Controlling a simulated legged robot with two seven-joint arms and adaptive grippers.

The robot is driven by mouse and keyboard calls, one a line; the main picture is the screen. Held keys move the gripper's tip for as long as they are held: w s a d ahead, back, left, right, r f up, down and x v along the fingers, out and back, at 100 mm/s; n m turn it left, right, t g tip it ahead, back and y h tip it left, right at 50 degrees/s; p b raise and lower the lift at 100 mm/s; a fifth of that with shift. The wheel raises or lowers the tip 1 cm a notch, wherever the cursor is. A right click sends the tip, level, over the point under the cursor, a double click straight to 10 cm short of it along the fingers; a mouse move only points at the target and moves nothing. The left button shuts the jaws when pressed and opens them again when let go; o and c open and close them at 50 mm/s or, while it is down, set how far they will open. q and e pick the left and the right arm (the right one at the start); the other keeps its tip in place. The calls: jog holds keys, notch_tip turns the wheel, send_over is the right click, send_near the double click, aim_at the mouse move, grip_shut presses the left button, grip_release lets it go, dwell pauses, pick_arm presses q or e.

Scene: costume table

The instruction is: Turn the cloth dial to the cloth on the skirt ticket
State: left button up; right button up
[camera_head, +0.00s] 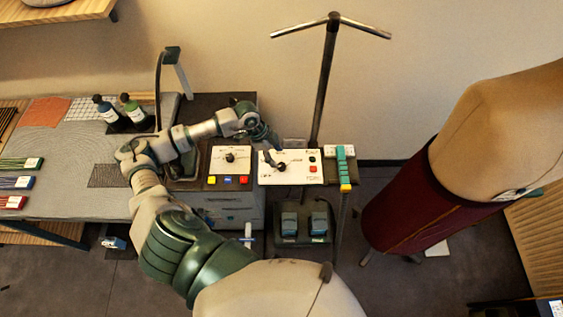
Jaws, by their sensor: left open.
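My left gripper (271,146) is open and empty, pointing down over the right white panel (295,175). A black knob (281,167) on this panel sits just below the fingertips; I cannot tell whether they touch it. The left white panel (217,167) has another black knob (230,157). The lettering is too small to read, so I cannot tell which knob is the cloth dial. A dark red skirt (405,200) hangs on a tan dress form (505,125). A small white tag (512,194) at its waist may be the ticket; its writing is unreadable. My right gripper is not in view.
Red, blue and yellow buttons (228,180) line the left panel's front. A teal strip (346,166) stands right of the panels, before a dark T-shaped stand (325,75).

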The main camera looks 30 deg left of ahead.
aim_at(281, 165)
pick_arm(q)
jog(key=x, duration=0.6)
jog(key=shift+a+f+p, duration=0.1)
jog(key=shift+a+p, duration=0.2)
jog(key=shift+a, duration=0.05)
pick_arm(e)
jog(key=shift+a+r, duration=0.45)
pick_arm(q)
jog(key=shift+d, duration=0.15)
jog(key=shift+d, duration=0.1)
jog(key=shift+c, duration=1.3)
grip_shut()
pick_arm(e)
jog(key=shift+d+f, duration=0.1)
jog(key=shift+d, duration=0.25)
